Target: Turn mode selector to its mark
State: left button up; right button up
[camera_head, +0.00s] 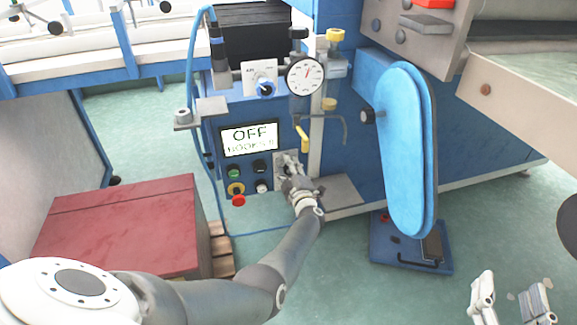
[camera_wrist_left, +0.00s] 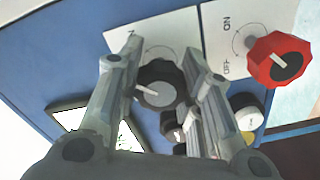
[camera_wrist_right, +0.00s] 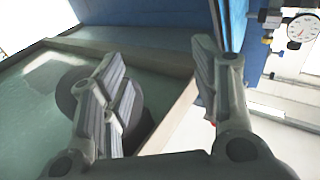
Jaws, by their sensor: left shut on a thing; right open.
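A black round knob with a pale pointer line (camera_wrist_left: 158,92) sits on a white plate (camera_wrist_left: 165,30) and appears to be the mode selector. My left gripper (camera_wrist_left: 165,62) has its fingers on either side of this knob and is shut on it. In the head view my left gripper (camera_head: 288,168) reaches the right side of the control panel and hides most of the knob. The knob's target mark cannot be made out. My right gripper (camera_head: 510,302) is open and empty at the lower right.
A red knob (camera_wrist_left: 279,60) on a plate marked ON and OFF is close beside my left fingers. Several buttons, including a red one (camera_head: 238,200), are left of my gripper. A gauge (camera_head: 305,76) is above; a blue padded arm (camera_head: 405,150) stands right.

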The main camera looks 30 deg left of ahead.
pick_arm(q)
jog(key=shift+d+m+p, duration=0.1)
jog(key=shift+m+p, duration=0.25)
jog(key=shift+m, duration=1.45)
pick_arm(e)
jog(key=shift+s+d+f+g+h, duration=0.1)
jog(key=shift+d+f+g+h, duration=0.1)
jog(key=shift+f+g, duration=0.6)
jog(key=shift+s+d+f+g+h, duration=0.1)
jog(key=shift+f+g+h, duration=0.15)
jog(key=shift+f, duration=0.9)
pick_arm(q)
jog(key=o, duration=1)
jog(key=shift+w, duration=0.1)
jog(key=shift+o, duration=0.2)
pick_arm(e)
jog(key=shift+f, duration=0.1)
